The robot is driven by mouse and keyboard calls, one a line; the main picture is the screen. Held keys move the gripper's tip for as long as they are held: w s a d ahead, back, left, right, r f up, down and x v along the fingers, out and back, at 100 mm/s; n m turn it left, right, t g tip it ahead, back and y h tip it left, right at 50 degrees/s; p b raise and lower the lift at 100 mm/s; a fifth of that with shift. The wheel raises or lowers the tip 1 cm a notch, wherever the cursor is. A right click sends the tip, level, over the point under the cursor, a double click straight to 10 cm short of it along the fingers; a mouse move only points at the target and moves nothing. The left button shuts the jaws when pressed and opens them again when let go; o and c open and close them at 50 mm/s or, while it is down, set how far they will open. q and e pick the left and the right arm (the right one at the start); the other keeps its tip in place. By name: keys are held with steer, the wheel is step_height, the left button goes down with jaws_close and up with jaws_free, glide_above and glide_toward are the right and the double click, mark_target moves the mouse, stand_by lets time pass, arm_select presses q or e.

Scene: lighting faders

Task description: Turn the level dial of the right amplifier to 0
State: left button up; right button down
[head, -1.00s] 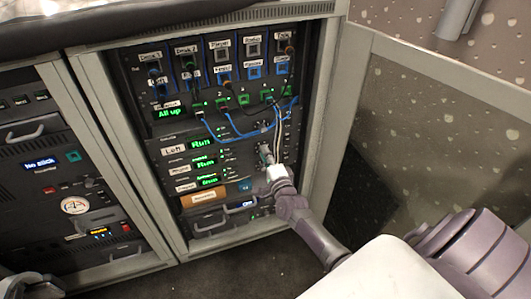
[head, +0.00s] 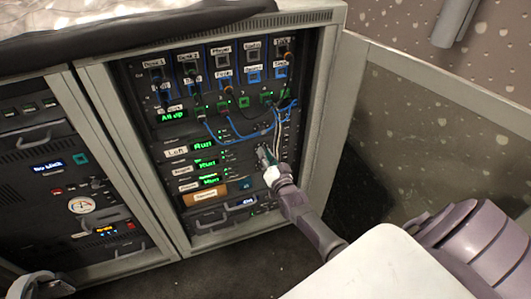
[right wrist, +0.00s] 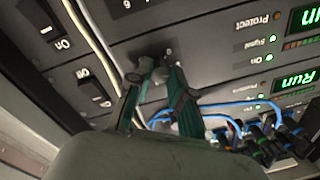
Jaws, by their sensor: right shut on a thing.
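Several amplifiers with green displays are stacked in the right rack; the top one is labelled Left (head: 175,152) and its display reads Run. The labels of the lower ones are too blurred to read. My right gripper (head: 264,154) is at the right part of these panels, below the top amplifier's row. In the right wrist view its teal fingers are shut on a small dial (right wrist: 157,75). The fingers hide most of the dial, so its pointer and setting do not show. My left gripper (head: 42,284) shows only partly at the bottom left, away from the racks.
Blue and white cables (head: 240,133) hang just above and beside my right gripper. Two rocker switches (right wrist: 95,87) sit beside it in the right wrist view. A brown-labelled unit (head: 206,196) lies below the amplifiers. A glass panel (head: 420,130) stands at the right.

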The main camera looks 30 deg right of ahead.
arm_select(q)
step_height(320, 180, down, 10)
steer(key=p, duration=0.2)
steer(key=shift+w+f+g+p, duration=0.15)
steer(key=shift+f+g+p, duration=0.05)
steer(key=shift+g+p, duration=0.1)
arm_select(e)
steer(key=shift+s+n+g, duration=0.1)
steer(key=shift+n+g, duration=0.3)
steer(key=shift+n, duration=5.9)
arm_select(q)
steer(key=shift+d, duration=0.1)
arm_select(e)
steer(key=c, duration=1)
jaws_free()
steer(key=shift+c, duration=0.2)
steer(key=v, duration=1.2)
